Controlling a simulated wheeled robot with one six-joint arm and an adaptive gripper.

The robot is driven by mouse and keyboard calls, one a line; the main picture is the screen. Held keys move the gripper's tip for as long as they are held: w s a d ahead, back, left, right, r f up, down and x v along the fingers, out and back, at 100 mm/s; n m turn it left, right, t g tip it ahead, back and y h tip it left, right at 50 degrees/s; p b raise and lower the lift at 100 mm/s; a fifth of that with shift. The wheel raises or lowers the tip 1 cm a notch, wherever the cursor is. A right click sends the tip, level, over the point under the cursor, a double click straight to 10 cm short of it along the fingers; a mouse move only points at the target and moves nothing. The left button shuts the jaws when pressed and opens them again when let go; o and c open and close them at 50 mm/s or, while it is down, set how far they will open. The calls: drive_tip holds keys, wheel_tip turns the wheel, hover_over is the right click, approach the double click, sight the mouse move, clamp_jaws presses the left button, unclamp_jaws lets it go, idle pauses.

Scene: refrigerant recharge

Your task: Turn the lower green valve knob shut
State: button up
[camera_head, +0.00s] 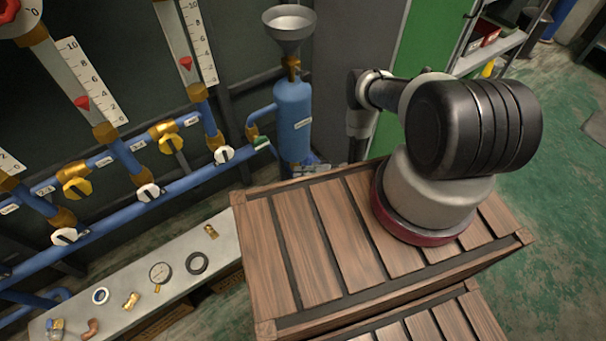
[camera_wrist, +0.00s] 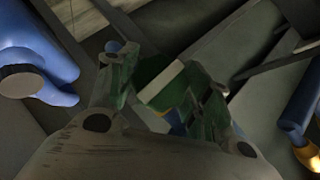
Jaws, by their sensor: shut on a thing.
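In the wrist view the green valve knob (camera_wrist: 163,94), with a pale bar across its face, sits between the two fingers of my gripper (camera_wrist: 162,76). My gripper is shut on it, and the fingers cover parts of its sides. In the head view my gripper (camera_head: 310,169) is low at the foot of the blue tank (camera_head: 293,112), behind the far edge of the wooden crate. The knob in its grip cannot be made out there. Another green knob (camera_head: 262,143) with a pale bar shows on the pipe fitting left of the tank.
The wooden crate (camera_head: 320,238) stands close below my arm. A grey funnel (camera_head: 289,25) tops the tank. Blue pipes with several yellow and white knobs run along the left. A low bench (camera_head: 208,262) holds a gauge (camera_head: 160,272), a black ring (camera_head: 196,263) and loose fittings.

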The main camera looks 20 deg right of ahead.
idle(0.5)
drive_tip(key=o, duration=1)
drive_tip(key=shift+o, duration=0.2)
drive_tip(key=v, duration=1.2)
drive_tip(key=shift+f, duration=0.2)
drive_tip(key=shift+d, duration=0.1)
